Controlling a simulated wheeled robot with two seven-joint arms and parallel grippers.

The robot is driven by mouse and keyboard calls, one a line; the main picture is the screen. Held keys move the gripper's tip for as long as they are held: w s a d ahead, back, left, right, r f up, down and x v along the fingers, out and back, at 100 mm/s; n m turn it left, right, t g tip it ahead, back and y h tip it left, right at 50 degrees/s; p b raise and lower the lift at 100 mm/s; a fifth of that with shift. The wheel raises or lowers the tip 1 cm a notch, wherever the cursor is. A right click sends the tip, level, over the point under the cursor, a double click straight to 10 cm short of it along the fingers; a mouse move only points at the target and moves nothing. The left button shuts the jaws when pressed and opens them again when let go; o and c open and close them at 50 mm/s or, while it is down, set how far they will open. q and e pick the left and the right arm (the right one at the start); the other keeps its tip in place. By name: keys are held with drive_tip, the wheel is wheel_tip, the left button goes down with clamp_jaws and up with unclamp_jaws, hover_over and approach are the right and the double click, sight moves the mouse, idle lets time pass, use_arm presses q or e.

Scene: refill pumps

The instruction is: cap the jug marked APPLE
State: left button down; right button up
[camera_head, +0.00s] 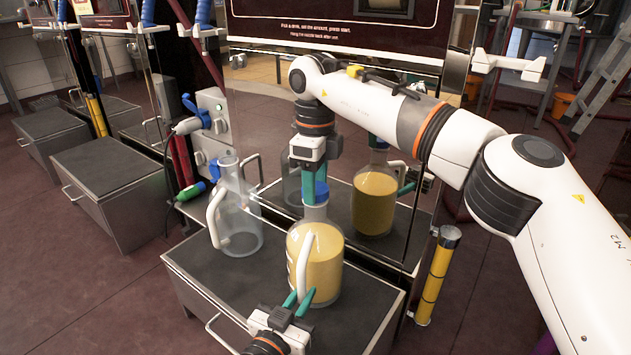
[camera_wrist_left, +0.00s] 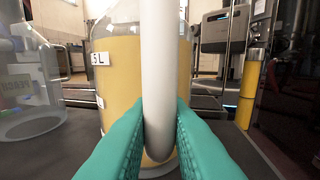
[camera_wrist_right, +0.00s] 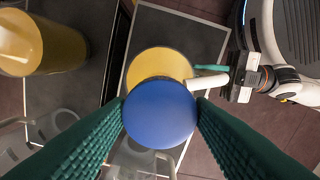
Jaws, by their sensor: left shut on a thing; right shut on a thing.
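A clear jug of yellow liquid (camera_head: 315,265) stands upright on a dark-topped box. It carries a "5 L" label (camera_wrist_left: 101,58) in the left wrist view; I cannot read a fruit name on it. My left gripper (camera_head: 299,298) is shut on this jug's white handle (camera_wrist_left: 158,60). My right gripper (camera_head: 312,188) points down over the jug and is shut on a blue cap (camera_wrist_right: 160,113). The cap is at the jug's mouth, above the neck (camera_head: 315,212). The cap hides the mouth, so I cannot tell whether it is seated.
An empty clear jug (camera_head: 240,225) with a white handle stands to the left on the same box (camera_head: 205,290). A glossy panel behind reflects the filled jug. A yellow-banded post (camera_head: 436,275) stands at the right. Grey boxes (camera_head: 110,180) stand further left.

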drive_tip(key=m, duration=1.1)
drive_tip(key=shift+m, duration=0.4)
drive_tip(key=o, duration=1.1)
drive_tip(key=shift+o, duration=0.2)
drive_tip(key=shift+r, duration=0.1)
wheel_tip(320, 180, up, 12)
use_arm(q)
drive_tip(key=c, duration=1.3)
unclamp_jaws()
